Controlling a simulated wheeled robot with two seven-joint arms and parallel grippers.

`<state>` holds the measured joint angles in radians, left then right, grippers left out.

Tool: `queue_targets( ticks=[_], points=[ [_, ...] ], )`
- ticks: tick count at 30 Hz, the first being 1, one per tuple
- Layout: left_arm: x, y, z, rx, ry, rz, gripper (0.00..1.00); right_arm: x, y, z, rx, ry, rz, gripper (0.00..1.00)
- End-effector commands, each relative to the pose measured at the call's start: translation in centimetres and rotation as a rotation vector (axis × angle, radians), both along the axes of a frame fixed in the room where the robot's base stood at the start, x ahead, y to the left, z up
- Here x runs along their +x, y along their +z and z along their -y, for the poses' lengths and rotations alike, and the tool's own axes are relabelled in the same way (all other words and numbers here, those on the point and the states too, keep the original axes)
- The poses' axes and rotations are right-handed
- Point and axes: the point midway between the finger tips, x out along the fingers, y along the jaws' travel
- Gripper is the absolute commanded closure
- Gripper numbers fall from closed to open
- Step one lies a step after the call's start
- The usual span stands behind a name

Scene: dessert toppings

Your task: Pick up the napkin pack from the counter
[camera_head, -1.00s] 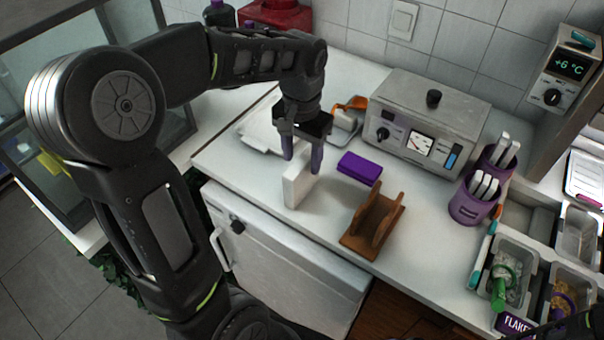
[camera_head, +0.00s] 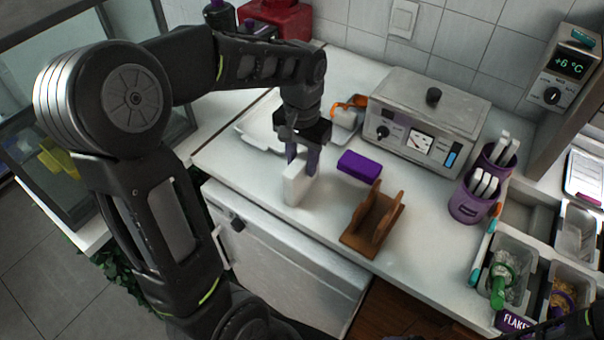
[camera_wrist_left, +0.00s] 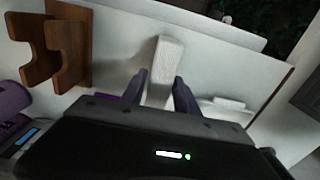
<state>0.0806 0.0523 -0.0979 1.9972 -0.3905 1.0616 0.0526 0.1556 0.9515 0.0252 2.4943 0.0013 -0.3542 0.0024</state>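The napkin pack (camera_head: 294,188) is a white upright block standing on the counter, left of the middle in the head view. My left gripper (camera_head: 302,160) points down over it, with one dark finger on each side of its upper part. In the left wrist view the pack (camera_wrist_left: 166,62) lies between the two fingertips (camera_wrist_left: 161,77), very close to both. I cannot tell whether the fingers press on it. The pack appears to rest on the counter. Of my right arm only a dark part shows at the bottom right; its gripper is out of view.
A purple block (camera_head: 360,167) lies right of the pack, and a brown wooden holder (camera_head: 358,240) stands nearer the front. A metal appliance (camera_head: 428,120), a white tray (camera_head: 256,138) and purple cups (camera_head: 468,206) stand around.

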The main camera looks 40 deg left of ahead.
Motion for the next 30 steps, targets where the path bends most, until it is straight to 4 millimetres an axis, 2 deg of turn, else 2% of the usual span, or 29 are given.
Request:
queue_targets(
  ticks=[1,13,30],
  points=[
    [0.0,0.0,0.0,0.0,0.0,0.0,0.69,0.0,0.0,0.0,0.0,0.0,0.0,0.23],
    [0.0,0.0,0.0,0.0,0.0,0.0,1.0,0.0,0.0,0.0,0.0,0.0,0.0,0.23],
    [0.0,0.01,0.0,0.0,0.0,0.0,1.0,0.0,0.0,0.0,0.0,0.0,0.0,0.23]
  ],
)
